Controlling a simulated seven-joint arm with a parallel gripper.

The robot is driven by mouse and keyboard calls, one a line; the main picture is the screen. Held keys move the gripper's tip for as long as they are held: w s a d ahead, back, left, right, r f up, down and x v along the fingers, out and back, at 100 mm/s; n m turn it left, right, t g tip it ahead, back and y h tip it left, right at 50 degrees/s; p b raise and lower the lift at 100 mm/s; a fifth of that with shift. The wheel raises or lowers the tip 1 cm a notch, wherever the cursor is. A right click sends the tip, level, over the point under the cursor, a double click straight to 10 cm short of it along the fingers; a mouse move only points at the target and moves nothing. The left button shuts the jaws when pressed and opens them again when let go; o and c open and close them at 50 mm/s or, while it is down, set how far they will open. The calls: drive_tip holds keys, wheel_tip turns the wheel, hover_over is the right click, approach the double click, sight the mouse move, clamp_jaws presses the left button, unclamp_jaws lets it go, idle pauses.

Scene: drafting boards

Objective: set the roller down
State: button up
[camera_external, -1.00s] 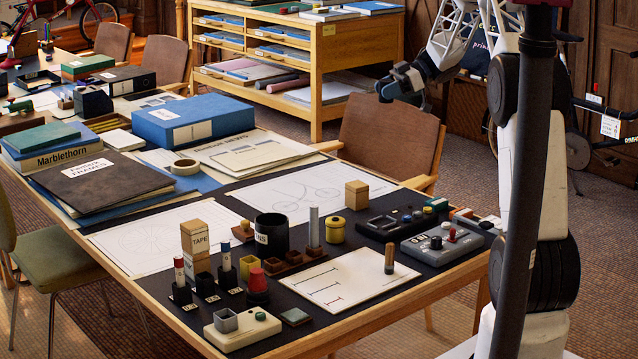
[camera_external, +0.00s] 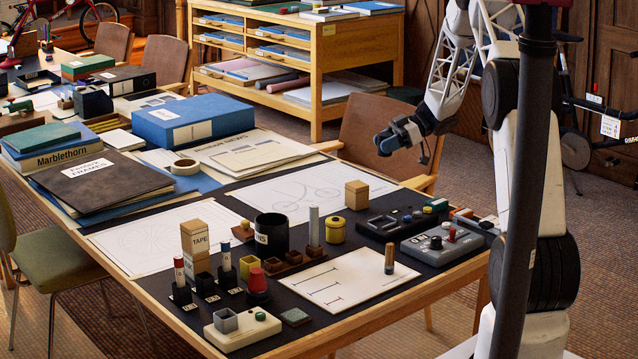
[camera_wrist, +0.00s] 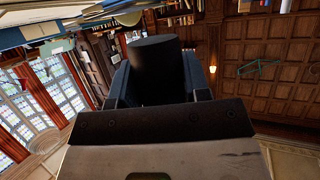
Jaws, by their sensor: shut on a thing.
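My gripper (camera_external: 390,140) is in the air above the chair behind the far right part of the table. It is shut on the roller, a dark, smooth cylinder (camera_wrist: 154,68) that sticks out between the two fingers in the wrist view. In the outside view the roller is too small and dark to tell clearly from the fingers. The roller is clear of the table (camera_external: 420,290). The wrist view looks out at the room and shows no tabletop under the roller.
The table holds a black cup (camera_external: 271,235), a wooden block (camera_external: 356,195), a yellow pot (camera_external: 335,231), grey control boxes (camera_external: 442,243) and a white board (camera_external: 340,290) with an upright brown cylinder (camera_external: 389,259). A brown chair (camera_external: 372,140) stands behind. Drawing sheets (camera_external: 300,190) lie mostly bare.

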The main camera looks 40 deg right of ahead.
drive_tip(key=shift+f, duration=0.15)
hover_over(384, 189)
drive_tip(key=shift+f, duration=3)
drive_tip(key=shift+f, duration=1.85)
drive_tip(key=shift+f, duration=0.15)
drive_tip(key=o, duration=1)
drive_tip(key=shift+c, duration=0.2)
drive_tip(key=v, duration=1.2)
drive_tip(key=shift+r, duration=0.25)
